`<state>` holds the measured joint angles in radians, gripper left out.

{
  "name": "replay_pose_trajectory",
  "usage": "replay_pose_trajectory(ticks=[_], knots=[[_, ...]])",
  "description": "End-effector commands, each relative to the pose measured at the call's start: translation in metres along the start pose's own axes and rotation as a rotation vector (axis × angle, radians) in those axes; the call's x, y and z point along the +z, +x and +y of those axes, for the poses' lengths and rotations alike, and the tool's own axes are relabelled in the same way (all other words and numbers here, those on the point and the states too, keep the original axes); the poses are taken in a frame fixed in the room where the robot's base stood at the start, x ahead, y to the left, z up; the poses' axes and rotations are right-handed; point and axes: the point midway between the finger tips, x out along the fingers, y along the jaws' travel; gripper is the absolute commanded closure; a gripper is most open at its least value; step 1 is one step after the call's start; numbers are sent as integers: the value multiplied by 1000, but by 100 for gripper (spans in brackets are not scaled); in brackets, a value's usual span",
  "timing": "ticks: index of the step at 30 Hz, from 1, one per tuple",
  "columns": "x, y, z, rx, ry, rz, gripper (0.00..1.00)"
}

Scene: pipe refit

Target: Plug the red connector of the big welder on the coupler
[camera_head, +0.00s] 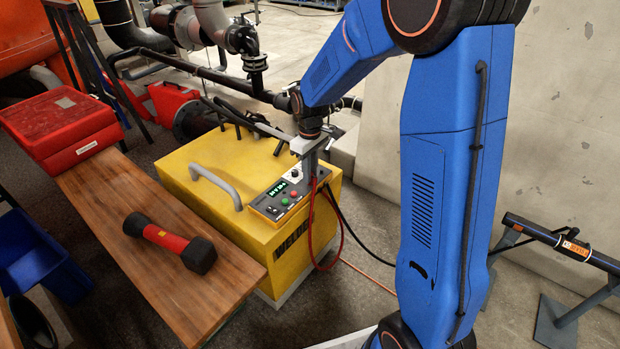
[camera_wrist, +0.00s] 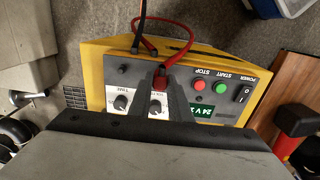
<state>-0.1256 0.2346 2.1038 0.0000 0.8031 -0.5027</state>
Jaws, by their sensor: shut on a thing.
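The big welder (camera_head: 215,160) is a yellow box with a grey handle and a control panel (camera_head: 283,198) with a green display, buttons and knobs. My gripper (camera_head: 311,170) is at the panel's right end, pointing down. In the wrist view my gripper (camera_wrist: 160,85) is shut on the red connector (camera_wrist: 159,82), in front of the panel's knobs. A red cable loops from the connector, and a black cable lies beside it. I cannot tell whether the connector touches the panel. Black pipe (camera_head: 225,80) with fittings runs behind the welder; I cannot make out the coupler for certain.
A wooden bench (camera_head: 150,235) at the left holds a red case (camera_head: 60,125) and a red-and-black dumbbell-like tool (camera_head: 168,238). A blue bin (camera_head: 38,258) stands below. A black pipe on a grey stand (camera_head: 560,243) is at the right, near a concrete wall (camera_head: 550,110).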

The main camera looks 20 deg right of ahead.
Motion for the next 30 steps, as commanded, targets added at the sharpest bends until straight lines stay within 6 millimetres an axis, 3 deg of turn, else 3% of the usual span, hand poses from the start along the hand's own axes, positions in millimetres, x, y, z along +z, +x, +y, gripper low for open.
replay_pose_trajectory(ticks=[11, 30], knots=[[0, -2, 0, 0, 0, 1, 100], [0, -22, 0, 1, 0, 1, 100]])
